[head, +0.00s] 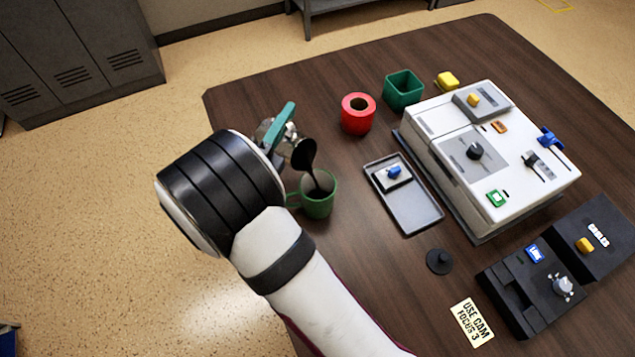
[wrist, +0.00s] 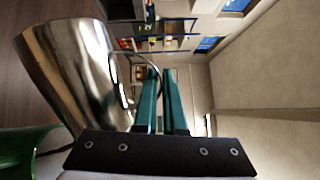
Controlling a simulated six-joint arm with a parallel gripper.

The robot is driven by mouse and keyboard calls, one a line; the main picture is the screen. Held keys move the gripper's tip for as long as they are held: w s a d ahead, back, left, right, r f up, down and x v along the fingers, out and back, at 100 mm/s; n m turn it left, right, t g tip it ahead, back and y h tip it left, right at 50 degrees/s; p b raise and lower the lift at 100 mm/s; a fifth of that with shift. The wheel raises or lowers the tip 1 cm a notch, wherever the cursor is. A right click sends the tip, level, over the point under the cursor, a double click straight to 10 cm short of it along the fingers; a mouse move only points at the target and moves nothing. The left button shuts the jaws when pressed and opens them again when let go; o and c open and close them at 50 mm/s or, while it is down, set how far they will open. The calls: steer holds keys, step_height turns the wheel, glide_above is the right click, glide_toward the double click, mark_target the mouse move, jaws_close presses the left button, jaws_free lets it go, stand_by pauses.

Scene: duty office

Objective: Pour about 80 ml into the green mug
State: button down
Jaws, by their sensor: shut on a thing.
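The green mug (head: 318,205) stands upright on the table, left of the grey tray. A shiny metal pitcher (head: 301,153) is tilted over it, and a dark stream runs from its lip into the mug. Dark liquid shows inside the mug; its level is hard to judge. My gripper (head: 283,122) has teal fingers and is shut on the pitcher, apparently at its handle. In the wrist view the pitcher (wrist: 80,75) fills the left, with the teal fingers (wrist: 165,85) beside it. A part of the mug (wrist: 28,150) shows at the lower left.
A red cup-like cylinder (head: 358,113) and a green square container (head: 403,90) stand behind the mug. The grey tray (head: 415,215) lies to its right, before a white box device (head: 490,155). A black knobbed disc (head: 439,262) lies nearer the front.

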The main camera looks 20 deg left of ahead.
steer(key=shift+s+d+r+m, duration=0.15)
steer(key=shift+s+d+m, duration=0.1)
steer(key=shift+d, duration=0.1)
steer(key=shift+s+d+r+m, duration=0.1)
steer(key=shift+d+r+m, duration=0.05)
steer(key=shift+d+m, duration=0.15)
stand_by(0.6)
steer(key=a, duration=0.1)
steer(key=w+a+n, duration=0.1)
steer(key=a+f+n, duration=0.1)
steer(key=shift+w+a+f, duration=0.1)
steer(key=shift+w+a, duration=0.15)
steer(key=a+f+n, duration=0.1)
steer(key=w+a+f+n+g, duration=0.1)
steer(key=n, duration=0.1)
steer(key=shift+f, duration=0.1)
steer(key=shift+a+f+n+g, duration=0.15)
steer(key=shift+f+n+g, duration=0.15)
steer(key=shift+n, duration=0.15)
stand_by(1.0)
